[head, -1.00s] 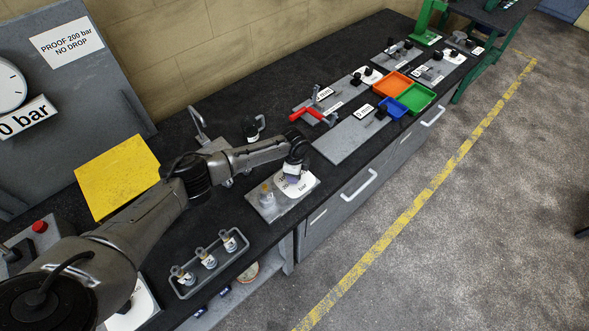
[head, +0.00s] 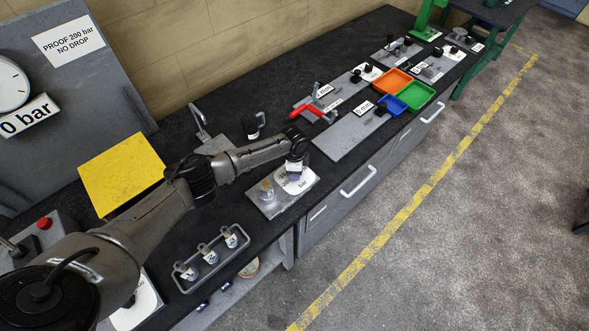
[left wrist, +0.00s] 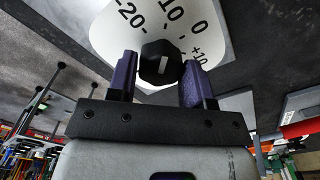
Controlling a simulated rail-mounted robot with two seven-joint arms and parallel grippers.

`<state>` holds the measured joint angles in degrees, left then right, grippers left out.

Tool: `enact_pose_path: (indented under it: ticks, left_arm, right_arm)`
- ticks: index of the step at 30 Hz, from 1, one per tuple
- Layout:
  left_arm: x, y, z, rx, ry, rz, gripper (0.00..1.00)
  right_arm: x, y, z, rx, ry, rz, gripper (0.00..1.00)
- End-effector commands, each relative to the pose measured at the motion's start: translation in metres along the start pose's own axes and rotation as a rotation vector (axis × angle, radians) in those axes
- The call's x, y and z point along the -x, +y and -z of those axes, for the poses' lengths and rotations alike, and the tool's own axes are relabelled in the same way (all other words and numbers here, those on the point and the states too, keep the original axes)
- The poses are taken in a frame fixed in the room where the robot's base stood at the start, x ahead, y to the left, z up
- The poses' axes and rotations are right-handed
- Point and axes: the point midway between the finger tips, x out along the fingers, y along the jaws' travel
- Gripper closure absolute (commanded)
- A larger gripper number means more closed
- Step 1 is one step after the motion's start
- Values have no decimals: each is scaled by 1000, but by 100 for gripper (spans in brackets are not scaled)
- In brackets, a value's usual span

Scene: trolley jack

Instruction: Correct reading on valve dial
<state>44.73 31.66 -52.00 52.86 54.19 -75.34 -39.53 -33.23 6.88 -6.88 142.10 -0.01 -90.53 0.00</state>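A white dial (head: 301,181) with printed numbers sits on a grey plate (head: 272,210) beside a small brass fitting (head: 266,190). In the left wrist view the dial (left wrist: 117,38) reads -20, -10, 0 and +10 along its scale. A black many-sided knob (left wrist: 160,70) with a white mark stands on it. My left gripper (head: 294,172) is over the dial. Its two purple fingers (left wrist: 158,82) stand on either side of the knob, very close to it; whether they touch it is unclear. In the head view the gripper hides the knob. My right gripper is out of view.
A grey tray (head: 184,290) with several small fittings lies in front. Coloured bins (head: 418,96) and other plates lie farther along the bench.

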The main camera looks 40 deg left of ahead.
Motion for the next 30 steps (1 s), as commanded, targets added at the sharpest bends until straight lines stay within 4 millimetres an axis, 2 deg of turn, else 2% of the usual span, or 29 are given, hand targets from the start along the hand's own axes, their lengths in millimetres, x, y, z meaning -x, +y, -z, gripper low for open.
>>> enact_pose_path:
  ticks: [1,7,17,20,30]
  left_arm:
    - [1,0,1,-1,1,1,48]
    - [0,0,0,-1,1,1,30]
    - [5,0,0,-1,1,1,30]
    - [17,-1,0,-1,2,3,30]
    - [83,-1,0,-2,3,4,30]
  right_arm:
    - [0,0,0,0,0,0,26]
    - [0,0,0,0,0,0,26]
    - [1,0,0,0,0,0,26]
    - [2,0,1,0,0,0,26]
    - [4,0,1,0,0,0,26]
